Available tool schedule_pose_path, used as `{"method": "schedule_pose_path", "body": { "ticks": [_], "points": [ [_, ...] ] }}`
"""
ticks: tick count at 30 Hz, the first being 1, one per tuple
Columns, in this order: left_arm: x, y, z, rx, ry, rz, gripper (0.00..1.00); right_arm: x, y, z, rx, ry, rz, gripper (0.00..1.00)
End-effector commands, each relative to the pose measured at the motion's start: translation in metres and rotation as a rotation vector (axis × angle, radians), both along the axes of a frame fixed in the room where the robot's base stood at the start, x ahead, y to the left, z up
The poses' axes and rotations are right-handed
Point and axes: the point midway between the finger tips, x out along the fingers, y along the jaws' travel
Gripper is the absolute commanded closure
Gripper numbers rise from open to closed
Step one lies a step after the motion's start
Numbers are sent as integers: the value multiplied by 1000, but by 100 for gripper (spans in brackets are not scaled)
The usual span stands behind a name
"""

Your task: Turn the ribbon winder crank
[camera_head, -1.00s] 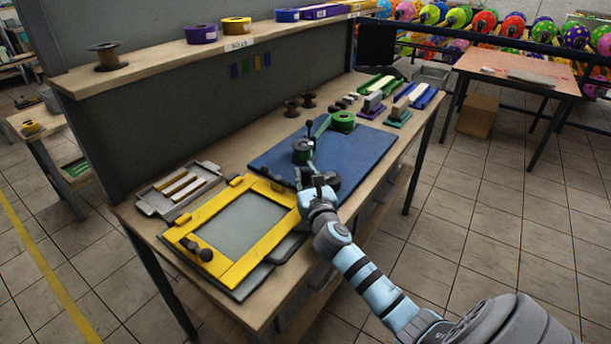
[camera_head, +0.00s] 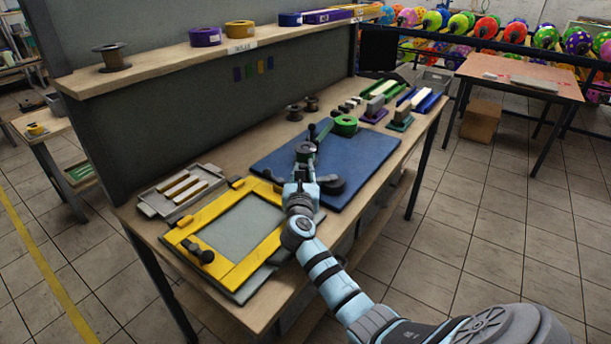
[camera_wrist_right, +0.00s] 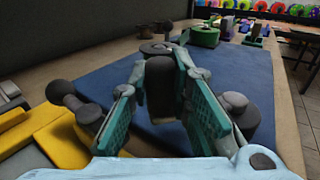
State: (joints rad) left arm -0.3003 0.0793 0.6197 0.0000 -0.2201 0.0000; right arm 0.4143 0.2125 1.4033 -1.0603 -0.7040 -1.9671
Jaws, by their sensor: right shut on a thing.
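The ribbon winder (camera_head: 305,150), a dark and green device with a round top, stands on the blue mat (camera_head: 350,158). A green ribbon roll (camera_head: 346,125) sits behind it. My right gripper (camera_head: 303,180) is at the winder's near side, and hides part of it. In the right wrist view, its teal-padded fingers (camera_wrist_right: 164,95) are shut around an upright dark grey grip (camera_wrist_right: 160,82), which looks like the crank handle. The link between that grip and the winder is hidden. My left gripper is not in view.
A yellow frame (camera_head: 186,233) with dark knobs lies left of the mat. A dark rounded part (camera_head: 332,184) is close to the gripper's right. Small spools (camera_head: 294,113) and several blocks stand behind. A shelf (camera_head: 170,67) with ribbon rolls runs along the panel. The mat's right part is clear.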

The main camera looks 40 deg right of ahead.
Motion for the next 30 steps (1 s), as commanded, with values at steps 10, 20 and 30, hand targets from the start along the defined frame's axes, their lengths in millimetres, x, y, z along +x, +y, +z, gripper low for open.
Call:
{"method": "schedule_pose_path", "body": {
  "ticks": [10, 20, 30],
  "points": [
    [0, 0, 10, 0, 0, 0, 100, 9, -11, 4, -2, -4, 1, 100],
    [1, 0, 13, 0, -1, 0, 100, 10, -15, 3, -2, -4, 2, 100],
    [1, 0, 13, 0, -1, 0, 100, 10, -14, 3, -2, -4, 3, 81]
  ]
}}
